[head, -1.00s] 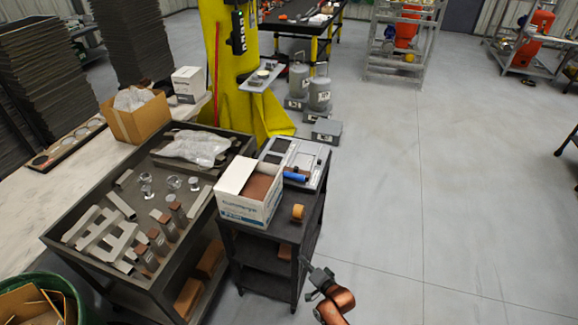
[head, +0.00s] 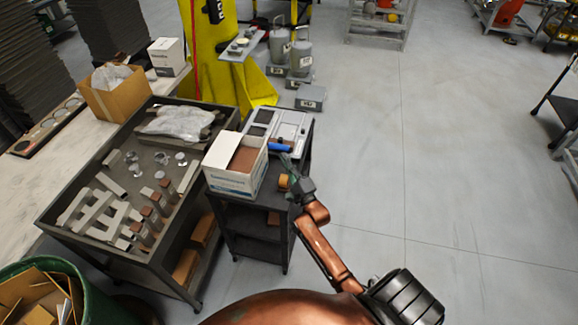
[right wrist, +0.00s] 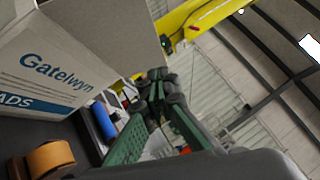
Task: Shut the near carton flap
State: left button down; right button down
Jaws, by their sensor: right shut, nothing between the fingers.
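The white carton (head: 232,178) stands on top of a small black cart, and brown cardboard (head: 243,160) shows at its top. A white flap (head: 222,146) stands raised at its left side. In the right wrist view the printed carton wall (right wrist: 50,70) fills the left, and a plain grey-beige panel (right wrist: 105,22), perhaps a flap, stands above it. My right gripper (head: 287,165) is just right of the carton, apart from it as far as I can tell. Its green fingers (right wrist: 158,88) are shut and empty. My left gripper is out of view.
A tape roll (head: 283,182) and a blue cylinder (head: 280,147) lie close to my right gripper on the cart (head: 255,213). A grey device (head: 290,125) lies behind. A dark parts table (head: 75,190) is to the left.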

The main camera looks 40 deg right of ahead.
jog(key=w+a+r+p, duration=0.2)
jog(key=w, duration=0.4)
jog(key=shift+r, duration=0.2)
jog(key=shift+r, duration=0.1)
